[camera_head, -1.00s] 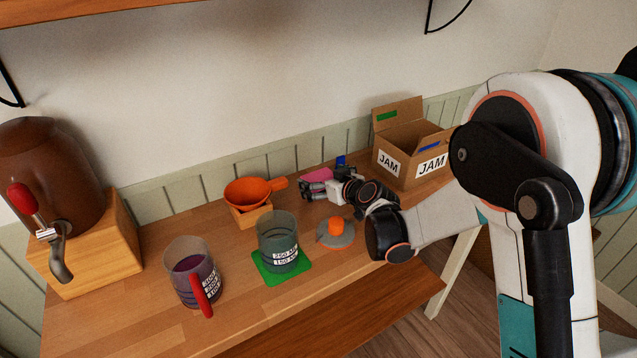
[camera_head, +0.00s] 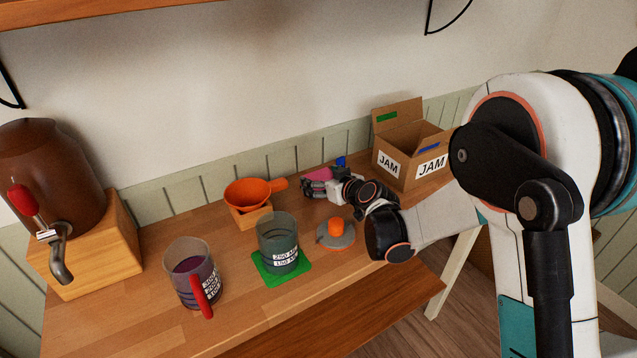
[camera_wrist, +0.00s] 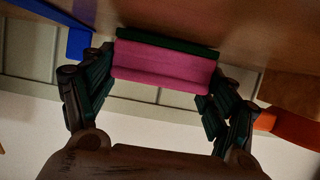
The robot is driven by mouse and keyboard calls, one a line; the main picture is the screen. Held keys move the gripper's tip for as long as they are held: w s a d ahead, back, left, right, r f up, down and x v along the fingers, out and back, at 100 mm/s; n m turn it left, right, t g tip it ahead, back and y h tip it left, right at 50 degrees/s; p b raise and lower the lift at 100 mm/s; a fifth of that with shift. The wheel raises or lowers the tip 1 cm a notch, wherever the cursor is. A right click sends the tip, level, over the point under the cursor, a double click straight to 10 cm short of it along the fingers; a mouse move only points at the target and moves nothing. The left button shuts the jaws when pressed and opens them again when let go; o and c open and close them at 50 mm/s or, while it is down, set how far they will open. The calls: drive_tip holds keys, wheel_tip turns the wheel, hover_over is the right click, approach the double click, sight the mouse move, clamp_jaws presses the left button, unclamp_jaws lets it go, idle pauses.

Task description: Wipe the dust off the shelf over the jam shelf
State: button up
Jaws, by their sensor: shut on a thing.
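A pink sponge-like block (camera_head: 318,174) is at the back of the wooden counter (camera_head: 205,325), near the wall. In the wrist view the pink block (camera_wrist: 165,66) has a dark green layer along one edge. My gripper (camera_head: 314,187) is shut on it, with a finger at each end. The block seems to be at counter level, but I cannot tell whether it touches the wood. A wooden wall shelf (camera_head: 80,11) crosses the top left; only its underside and front edge show, so its top and any dust are hidden.
An open cardboard jam box (camera_head: 398,165) stands right of my gripper, and a blue item (camera_head: 341,161) behind it. An orange pan (camera_head: 250,191), a clear jug (camera_head: 280,243), a red-handled jug (camera_head: 194,276) and an orange-knobbed lid (camera_head: 336,234) crowd the counter. A dispenser (camera_head: 50,180) stands left.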

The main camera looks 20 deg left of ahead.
drive_tip(key=shift+r+p, duration=1.25)
drive_tip(key=shift+r, duration=1.1)
